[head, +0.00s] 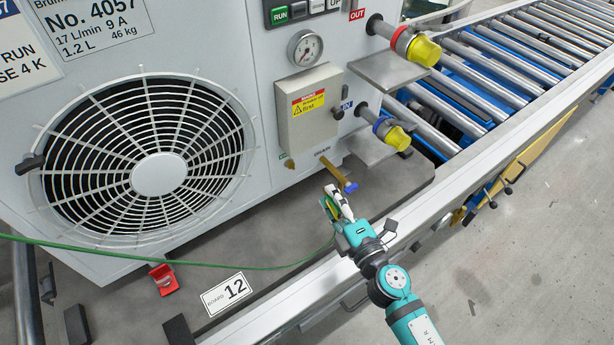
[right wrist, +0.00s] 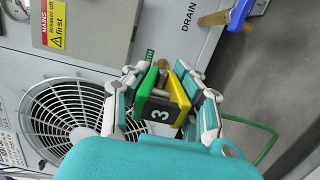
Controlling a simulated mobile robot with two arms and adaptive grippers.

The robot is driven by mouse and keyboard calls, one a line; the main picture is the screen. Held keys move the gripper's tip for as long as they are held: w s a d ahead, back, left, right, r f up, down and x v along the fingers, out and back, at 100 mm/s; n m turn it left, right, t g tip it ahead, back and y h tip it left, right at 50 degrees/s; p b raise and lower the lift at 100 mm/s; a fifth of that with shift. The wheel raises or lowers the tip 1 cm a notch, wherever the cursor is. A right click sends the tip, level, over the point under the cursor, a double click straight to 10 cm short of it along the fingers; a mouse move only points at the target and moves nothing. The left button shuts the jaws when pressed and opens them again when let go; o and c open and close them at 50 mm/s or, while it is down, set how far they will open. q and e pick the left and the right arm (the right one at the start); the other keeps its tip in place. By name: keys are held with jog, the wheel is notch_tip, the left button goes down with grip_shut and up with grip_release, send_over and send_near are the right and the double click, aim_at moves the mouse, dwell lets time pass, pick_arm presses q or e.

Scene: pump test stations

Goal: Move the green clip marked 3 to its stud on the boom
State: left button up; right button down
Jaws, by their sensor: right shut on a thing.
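The green clip marked 3 (right wrist: 160,108) is in my right gripper (right wrist: 163,108). In the right wrist view it shows green and yellow sides and a black face with a white 3. In the head view the clip (head: 331,207) is small and partly hidden by my right gripper (head: 338,205), which is shut on it in front of the machine, above the bench edge. A brass stud (right wrist: 162,64) shows just beyond the clip; I cannot tell whether they touch. A green cable (head: 215,265) runs left from the clip. I cannot make out the boom for certain. My left gripper is not in view.
The pump unit with its fan grille (head: 158,174) fills the left. A brass drain cock with a blue handle (head: 345,185) is close to my right gripper. A red clip-like piece (head: 164,280) lies on the bench near the board 12 label (head: 227,294). A roller conveyor (head: 500,60) runs behind right.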

jog(key=s+d+r+m+t+h, duration=0.1)
jog(key=s+d+r+m+h, duration=0.4)
jog(key=s+d, duration=0.7)
notch_tip(320, 180, up, 4)
jog(key=h, duration=0.2)
jog(key=shift+d+t+h, duration=0.3)
